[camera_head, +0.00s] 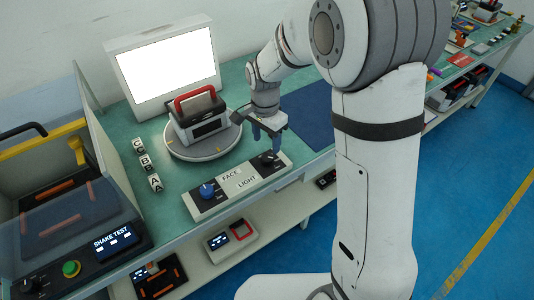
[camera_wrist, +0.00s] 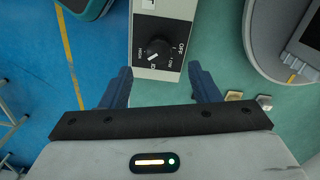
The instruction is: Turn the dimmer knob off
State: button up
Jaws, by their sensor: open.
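In the head view my gripper (camera_head: 266,138) is over the bench just behind the knob.
A bright white light panel (camera_head: 168,69) stands behind a round turntable (camera_head: 206,148) bearing a red-handled device (camera_head: 199,117). A blue knob (camera_head: 206,190) is at the box's left end. Lettered blocks (camera_head: 147,163) stand left of the turntable. A blue mat (camera_head: 304,112) lies to the right.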

aim_at(267, 157)
notch_tip(267, 157, down, 6)
jog(key=shift+s+d+f, duration=0.1)
jog(key=shift+f, duration=0.15)
jog(key=c, duration=1)
